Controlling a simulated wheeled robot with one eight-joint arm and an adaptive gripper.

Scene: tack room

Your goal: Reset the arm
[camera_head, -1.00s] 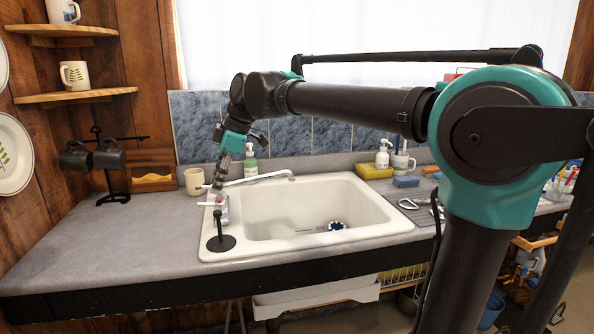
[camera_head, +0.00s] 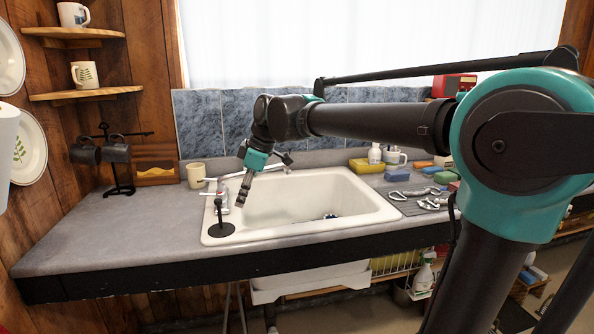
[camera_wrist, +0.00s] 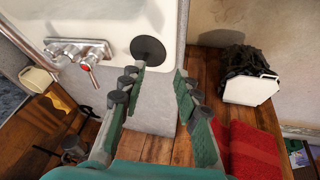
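My gripper (camera_head: 242,201) hangs from my bent arm over the left part of the white sink (camera_head: 385,212), tilted downward, close to the tap (camera_head: 222,195). In the wrist view my gripper (camera_wrist: 157,97) has its two green-padded fingers spread apart, with nothing held between them. The tap (camera_wrist: 80,52) and a round black disc (camera_wrist: 148,49) lie beyond the fingertips in that view. In the head view a black stand (camera_head: 221,230) with a round base is on the sink's front left corner, below the gripper.
A beige mug (camera_head: 196,175) stands left of the tap. Dark mugs (camera_head: 117,150) hang on a rack at left. Soap items and a yellow sponge (camera_head: 366,165) sit behind the sink at right. The left counter (camera_head: 100,230) has clear room.

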